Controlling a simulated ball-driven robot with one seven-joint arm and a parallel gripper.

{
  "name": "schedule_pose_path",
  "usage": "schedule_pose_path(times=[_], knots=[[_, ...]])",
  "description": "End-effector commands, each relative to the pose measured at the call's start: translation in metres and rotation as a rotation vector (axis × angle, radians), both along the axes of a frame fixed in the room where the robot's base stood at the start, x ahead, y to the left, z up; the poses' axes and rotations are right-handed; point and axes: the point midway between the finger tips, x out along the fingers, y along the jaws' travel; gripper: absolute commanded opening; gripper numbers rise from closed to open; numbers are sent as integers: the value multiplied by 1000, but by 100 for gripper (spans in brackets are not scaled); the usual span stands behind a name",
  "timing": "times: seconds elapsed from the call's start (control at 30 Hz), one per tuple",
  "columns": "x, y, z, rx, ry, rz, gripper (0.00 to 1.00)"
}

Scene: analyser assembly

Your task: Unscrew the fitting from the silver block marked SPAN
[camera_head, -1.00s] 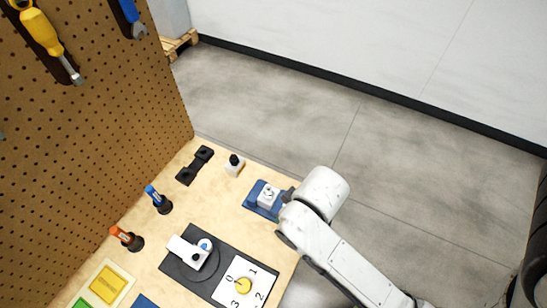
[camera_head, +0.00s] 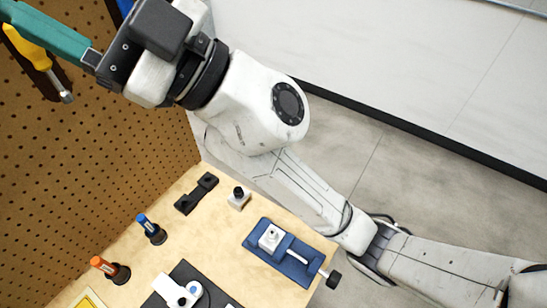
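A small pale block (camera_head: 270,236) sits clamped in a blue vise (camera_head: 258,249) near the bench's far right edge. A round feature shows on its top. Another small pale block (camera_head: 238,203) with a black knob (camera_head: 239,191) on top stands further back. No SPAN lettering is readable on either. My gripper (camera_head: 92,60) is raised at upper left before the pegboard, well away from both blocks. A long teal bar (camera_head: 45,32) extends from its dark fingers toward the upper left. Whether the fingers grip the bar is unclear.
Blue (camera_head: 149,227) and orange (camera_head: 108,267) tools stand in black holders. A black bracket (camera_head: 196,194) lies behind. The vise's handle (camera_head: 327,275) sticks out to the right.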

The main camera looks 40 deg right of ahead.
Motion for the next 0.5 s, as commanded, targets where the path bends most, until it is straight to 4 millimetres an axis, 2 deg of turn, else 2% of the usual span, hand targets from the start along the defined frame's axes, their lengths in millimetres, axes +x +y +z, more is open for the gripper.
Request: schedule_pose_path(times=[0.03,0.07,0.1,0.17,0.23,0.3,0.37,0.4,0.47,0.5], knots=[[-12,27,-16,-142,-37,75,60],[-19,43,-29,-232,-45,124,60],[-27,61,-51,-358,-46,185,60],[-37,81,-91,-554,-25,261,60],[-43,91,-144,-774,34,328,60],[-46,88,-197,-983,116,369,60],[-46,75,-241,-1150,202,385,60],[-46,62,-269,-1257,266,390,60],[-45,38,-308,-1412,371,382,60],[-45,19,-332,-1506,444,369,60]])
